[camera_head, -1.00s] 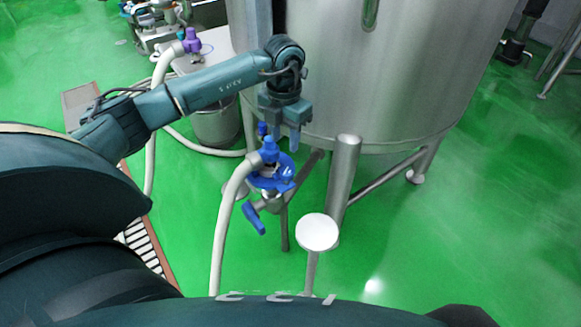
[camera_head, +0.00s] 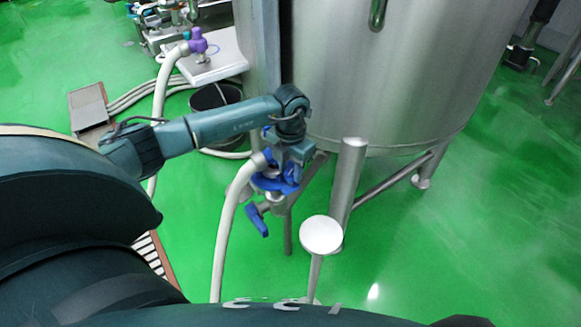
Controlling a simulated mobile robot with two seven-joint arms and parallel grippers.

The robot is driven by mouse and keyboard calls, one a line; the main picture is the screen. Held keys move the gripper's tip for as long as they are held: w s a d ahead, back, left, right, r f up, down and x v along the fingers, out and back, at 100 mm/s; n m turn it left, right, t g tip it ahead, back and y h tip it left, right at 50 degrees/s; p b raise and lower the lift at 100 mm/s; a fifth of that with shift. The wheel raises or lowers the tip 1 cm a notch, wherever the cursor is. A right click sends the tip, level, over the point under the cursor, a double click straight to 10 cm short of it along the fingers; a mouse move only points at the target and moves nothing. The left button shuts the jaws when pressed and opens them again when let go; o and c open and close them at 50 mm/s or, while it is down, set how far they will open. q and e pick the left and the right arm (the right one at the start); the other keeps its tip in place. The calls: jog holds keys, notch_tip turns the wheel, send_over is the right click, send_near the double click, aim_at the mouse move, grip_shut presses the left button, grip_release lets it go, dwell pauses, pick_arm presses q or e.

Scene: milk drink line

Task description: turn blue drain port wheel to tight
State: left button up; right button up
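The blue drain port wheel (camera_head: 268,184) sits under the front of the steel tank. Its upper and right parts are partly hidden by my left gripper. A blue lever handle (camera_head: 257,221) hangs below it, and a white hose (camera_head: 228,215) joins the port from the left. My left gripper (camera_head: 290,172) points down right at the wheel, with its fingers overlapping the blue parts. Whether the fingers touch or clasp the wheel cannot be told. My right gripper is not in view.
The steel tank (camera_head: 400,75) stands close behind the gripper, with a thick leg (camera_head: 346,185) just right of the wheel. A round white disc on a post (camera_head: 321,235) stands in front. A bucket (camera_head: 222,135) and a white platform (camera_head: 215,60) are at the left. Green floor is clear at right.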

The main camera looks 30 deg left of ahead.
pick_arm(q)
jog(key=c, duration=0.5)
jog(key=shift+c, duration=0.2)
